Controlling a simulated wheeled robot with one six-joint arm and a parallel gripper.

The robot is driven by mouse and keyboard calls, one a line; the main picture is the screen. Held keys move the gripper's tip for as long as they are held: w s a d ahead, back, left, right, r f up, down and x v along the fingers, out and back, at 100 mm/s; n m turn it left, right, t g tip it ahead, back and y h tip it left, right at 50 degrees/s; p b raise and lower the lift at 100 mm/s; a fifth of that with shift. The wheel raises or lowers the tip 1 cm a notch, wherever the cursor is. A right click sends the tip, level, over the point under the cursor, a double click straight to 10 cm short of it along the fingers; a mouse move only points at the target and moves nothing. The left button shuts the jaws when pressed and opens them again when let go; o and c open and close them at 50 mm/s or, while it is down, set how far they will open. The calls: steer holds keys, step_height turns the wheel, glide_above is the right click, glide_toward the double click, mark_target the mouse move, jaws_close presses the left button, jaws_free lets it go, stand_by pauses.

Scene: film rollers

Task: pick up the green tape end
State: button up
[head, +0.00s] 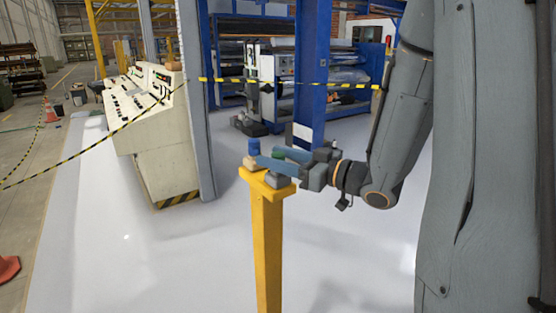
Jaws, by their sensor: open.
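A small green patch (284,151), which may be the tape end, shows at my gripper's far finger; its shape and whether it is touched are unclear. My gripper (268,157) reaches in from the right, just above the top of a yellow post (265,240). Its jaws are open, with the fingers pointing left. A grey piece (277,181) lies at the front of the post top. The fingers hide part of the post top.
A cream control console (150,125) stands to the left, beside a grey upright (197,100). A blue column (310,75) and a machine stand behind. Yellow-black tape (290,84) stretches across behind. The pale floor around the yellow post is clear.

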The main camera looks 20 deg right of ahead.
steer(key=shift+p+x, duration=0.5)
steer(key=shift+x, duration=1.3)
steer(key=shift+f, duration=0.15)
jaws_close()
step_height(320, 180, up, 10)
steer(key=b, duration=0.1)
steer(key=shift+s, duration=0.1)
